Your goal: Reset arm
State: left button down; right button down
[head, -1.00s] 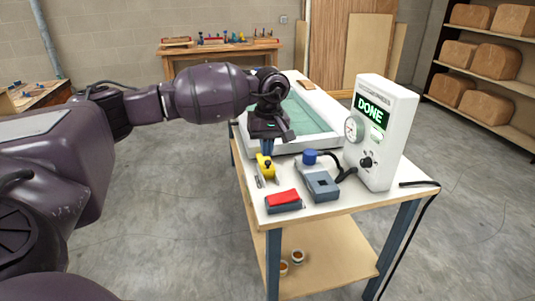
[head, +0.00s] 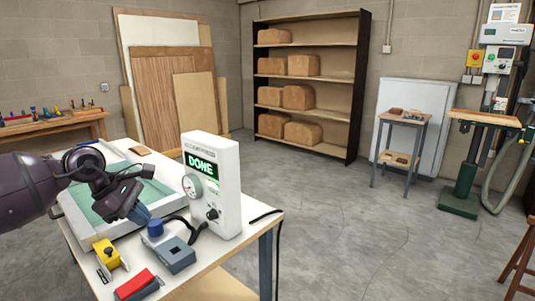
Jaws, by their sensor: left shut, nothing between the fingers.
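My left arm comes in from the left in the head view. Its gripper (head: 141,216) hangs over the near edge of the grey tray with a green sheet (head: 104,208), fingers pointing down and right. The fingers are together with nothing between them, close to the blue knob (head: 155,229). The white control box (head: 228,188) stands upright to the right of the gripper, with its screen reading DONE. My right gripper is not in view.
The middle floor is clear.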

pick_arm(q)
jog(key=d+r+n+t+h, duration=0.3)
jog(key=d+n+h, duration=0.3)
jog(key=d+n, duration=0.15)
jog(key=d+r+n+t+h, duration=0.2)
jog(key=d+n+t+h, duration=0.25)
jog(key=d+n, duration=0.35)
jog(key=s+a+f+n+t+y, duration=0.2)
jog(key=s+a+f+n+y, duration=0.15)
jog(key=f+n, duration=0.5)
jog(key=s+a+f+n+t+y, duration=0.2)
jog(key=f+n+y, duration=0.3)
jog(key=n, duration=0.7)
jog(key=s+a+f+n+t+y, duration=0.2)
jog(key=a+f+n+y, duration=0.1)
jog(key=f+n, duration=0.6)
jog(key=s+a+f+n+g+y, duration=0.2)
jog(key=s+f+n, duration=0.2)
jog(key=s+f, duration=0.4)
jog(key=s+a+f+n+g+y, duration=0.2)
jog(key=s+f+n, duration=0.3)
jog(key=s+f, duration=0.4)
jog(key=s+a+g, duration=0.1)
jog(key=s, duration=0.6)
jog(key=shift+s+a+f+y, duration=0.25)
jog(key=shift+y, duration=0.15)
